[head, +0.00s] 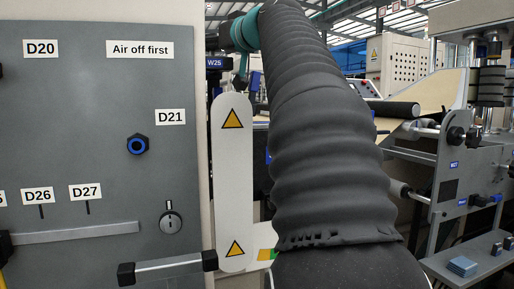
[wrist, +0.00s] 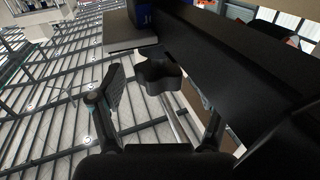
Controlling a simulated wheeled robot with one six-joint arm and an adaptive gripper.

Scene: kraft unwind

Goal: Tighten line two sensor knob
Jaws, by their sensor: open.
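In the wrist view a black lobed knob (wrist: 158,74) sits beside a long dark beam (wrist: 215,50), ahead of my gripper (wrist: 163,98).
In the head view a grey panel (head: 70,130) with several labels, a blue-ringed fitting (head: 138,144) and a bar handle (head: 168,268) stands at left. A white post (head: 232,180) with warning triangles stands close to my arm. Roller machinery (head: 455,170) fills the right.

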